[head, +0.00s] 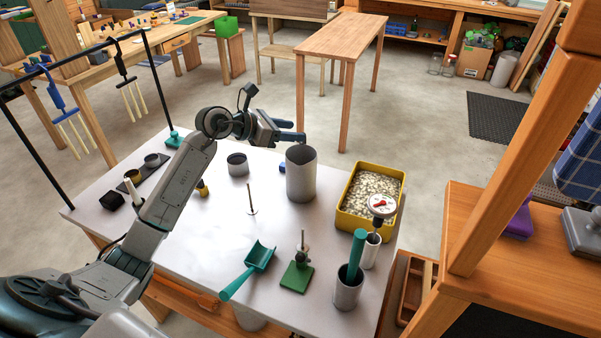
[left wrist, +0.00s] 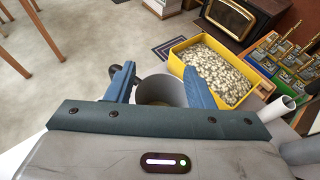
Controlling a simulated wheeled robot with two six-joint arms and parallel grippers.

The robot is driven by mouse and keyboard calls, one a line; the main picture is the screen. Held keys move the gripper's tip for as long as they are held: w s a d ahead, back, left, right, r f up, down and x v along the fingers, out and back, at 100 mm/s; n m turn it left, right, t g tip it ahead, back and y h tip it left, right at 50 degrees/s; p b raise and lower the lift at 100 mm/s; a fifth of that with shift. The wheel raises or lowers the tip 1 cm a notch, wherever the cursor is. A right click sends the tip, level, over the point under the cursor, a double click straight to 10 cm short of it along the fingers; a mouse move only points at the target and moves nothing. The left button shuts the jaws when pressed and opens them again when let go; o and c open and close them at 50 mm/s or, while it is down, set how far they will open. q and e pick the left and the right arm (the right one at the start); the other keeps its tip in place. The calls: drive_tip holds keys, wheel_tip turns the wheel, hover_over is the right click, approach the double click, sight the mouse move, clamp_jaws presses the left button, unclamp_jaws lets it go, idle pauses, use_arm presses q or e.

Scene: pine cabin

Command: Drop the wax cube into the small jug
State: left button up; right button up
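My left gripper (head: 300,131) is over the far edge of the table, just above and behind a tall grey cylindrical vessel (head: 301,180). In the left wrist view its two blue fingers (left wrist: 159,70) are spread apart with nothing between them, and the grey vessel's rim (left wrist: 160,80) shows beyond. A shorter grey round pot (head: 238,167) stands left of the vessel; I cannot tell which is the small jug. A small blue object (head: 282,168) is partly hidden beside the tall vessel. No wax cube can be made out for certain. My right gripper is not in view.
A yellow bin of pale pellets (head: 345,217) stands at the right. A dark block (head: 113,201) lies left.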

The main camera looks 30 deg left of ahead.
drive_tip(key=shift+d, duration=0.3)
use_arm(q)
drive_tip(key=b+v, duration=0.4)
drive_tip(key=v, duration=0.6)
drive_tip(key=shift+s+a+r, duration=0.15)
drive_tip(key=shift+s, duration=0.15)
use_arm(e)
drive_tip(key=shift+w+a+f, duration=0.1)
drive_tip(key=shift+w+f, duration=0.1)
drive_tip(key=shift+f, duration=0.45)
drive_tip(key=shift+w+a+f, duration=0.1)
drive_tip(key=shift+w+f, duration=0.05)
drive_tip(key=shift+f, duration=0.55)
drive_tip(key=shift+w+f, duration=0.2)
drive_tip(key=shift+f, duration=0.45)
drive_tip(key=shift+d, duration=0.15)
